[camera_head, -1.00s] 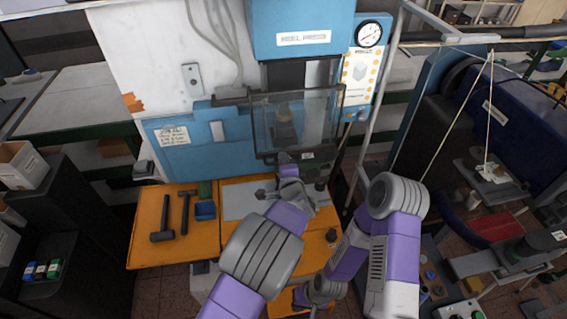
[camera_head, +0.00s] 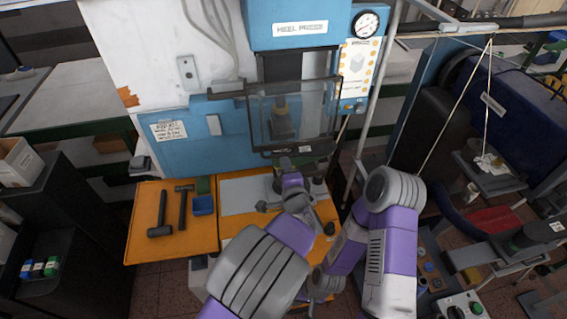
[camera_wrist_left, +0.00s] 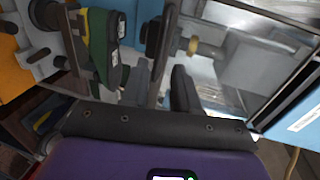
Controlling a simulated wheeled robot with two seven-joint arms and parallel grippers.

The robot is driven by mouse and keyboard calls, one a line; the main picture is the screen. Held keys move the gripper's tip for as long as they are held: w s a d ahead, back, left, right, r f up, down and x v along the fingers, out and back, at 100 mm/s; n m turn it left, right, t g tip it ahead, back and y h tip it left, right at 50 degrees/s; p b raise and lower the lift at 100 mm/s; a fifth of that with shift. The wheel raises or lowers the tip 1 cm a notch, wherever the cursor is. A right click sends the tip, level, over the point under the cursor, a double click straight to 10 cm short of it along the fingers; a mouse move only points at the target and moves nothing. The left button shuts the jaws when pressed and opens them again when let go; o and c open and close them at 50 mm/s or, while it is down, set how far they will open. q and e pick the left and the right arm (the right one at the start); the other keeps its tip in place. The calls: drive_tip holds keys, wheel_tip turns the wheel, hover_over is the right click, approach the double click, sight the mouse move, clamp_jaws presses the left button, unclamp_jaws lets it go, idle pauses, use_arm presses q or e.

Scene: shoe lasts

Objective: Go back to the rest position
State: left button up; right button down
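My left gripper (camera_head: 285,164) reaches over the orange bench (camera_head: 150,240) to just below the clear guard (camera_head: 315,112) of the blue heel press (camera_head: 225,160). My forearm and wrist hide part of the bench. My right arm (camera_head: 392,230) is folded at the right; its gripper does not show clearly and seems hidden low behind my arms.
Two hammers (camera_head: 160,215) and a blue tray (camera_head: 203,205) lie on the bench's left part. A dark shelf (camera_head: 75,225) stands at the left. Dark machinery (camera_head: 430,140) and a metal frame post (camera_head: 376,110) stand close on the right.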

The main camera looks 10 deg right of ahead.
use_arm(q)
drive_tip(key=shift+s, duration=0.2)
idle(0.3)
drive_tip(key=s+a+f+n+g, duration=0.2)
drive_tip(key=a+f+n+g, duration=0.2)
drive_tip(key=a+f, duration=0.55)
drive_tip(key=s+a+f+n+g, duration=0.35)
drive_tip(key=a+f, duration=0.25)
drive_tip(key=f, duration=0.6)
drive_tip(key=s+a+f+n+g+h, duration=0.25)
drive_tip(key=s+f+n+g, duration=0.35)
drive_tip(key=s, duration=0.5)
drive_tip(key=s+a+f+n+g+h, duration=0.2)
drive_tip(key=s+a+f+n, duration=0.15)
drive_tip(key=s+n, duration=0.5)
wheel_tip(320, 180, down, 19)
drive_tip(key=s+m+b, duration=0.1)
drive_tip(key=b, duration=1.7)
drive_tip(key=shift+s+d+m+b, duration=0.3)
drive_tip(key=shift+d, duration=0.15)
drive_tip(key=shift+t, duration=0.25)
